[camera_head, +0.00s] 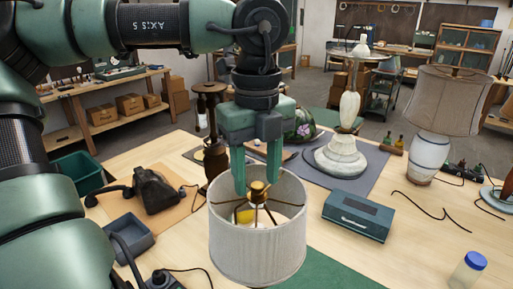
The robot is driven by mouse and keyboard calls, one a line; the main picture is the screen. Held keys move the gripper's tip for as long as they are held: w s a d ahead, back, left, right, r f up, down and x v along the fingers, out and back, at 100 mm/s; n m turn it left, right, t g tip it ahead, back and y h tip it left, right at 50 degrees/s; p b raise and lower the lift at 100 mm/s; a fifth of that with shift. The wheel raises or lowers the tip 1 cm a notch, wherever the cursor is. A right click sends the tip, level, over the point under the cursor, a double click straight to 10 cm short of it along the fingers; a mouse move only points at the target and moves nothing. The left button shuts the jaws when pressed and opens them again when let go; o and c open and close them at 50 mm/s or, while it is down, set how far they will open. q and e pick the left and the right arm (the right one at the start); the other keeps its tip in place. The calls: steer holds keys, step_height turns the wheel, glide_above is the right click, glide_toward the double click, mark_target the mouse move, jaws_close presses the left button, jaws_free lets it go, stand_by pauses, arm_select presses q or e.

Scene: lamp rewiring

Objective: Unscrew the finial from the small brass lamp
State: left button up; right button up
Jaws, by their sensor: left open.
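The small brass lamp carries a pale fabric drum shade (257,243) at the front middle of the table. A brass finial (259,190) stands at the centre of the shade's top, where the dark spokes meet. My left gripper (257,186) points straight down over the shade's top opening. Its two green fingers are open, one to each side of the finial; I cannot tell whether they touch it. The lamp's body is hidden below the shade. My right gripper does not show.
A teal box (358,216) sits right of the shade. A white lamp base (341,155), a large shaded lamp (449,105) and a blue-capped jar (467,271) stand further right. A black rotary phone (157,190) and a grey tray (129,237) are at left.

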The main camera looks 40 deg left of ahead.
arm_select(q)
steer(key=shift+f, duration=0.35)
steer(key=shift+s, duration=0.1)
steer(key=shift+c, duration=1.3)
jaws_close()
steer(key=c, duration=0.5)
jaws_free()
steer(key=shift+c, duration=0.2)
jaws_close()
steer(key=n+b, duration=0.1)
steer(key=n, duration=0.1)
steer(key=n+b, duration=0.1)
steer(key=b, duration=0.1)
steer(key=n+b, duration=0.2)
steer(key=shift+a+f+n, duration=0.1)
steer(key=shift+f+n, duration=0.2)
steer(key=shift+f, duration=0.05)
steer(key=shift+s+d+r+n+b, duration=0.1)
steer(key=shift+d+r+n+b, duration=0.1)
steer(key=shift+n, duration=0.4)
steer(key=shift+s+d+r+n+b, duration=0.1)
steer(key=shift+r+n+b, duration=0.05)
steer(key=shift+n, duration=0.45)
steer(key=shift+a, duration=0.1)
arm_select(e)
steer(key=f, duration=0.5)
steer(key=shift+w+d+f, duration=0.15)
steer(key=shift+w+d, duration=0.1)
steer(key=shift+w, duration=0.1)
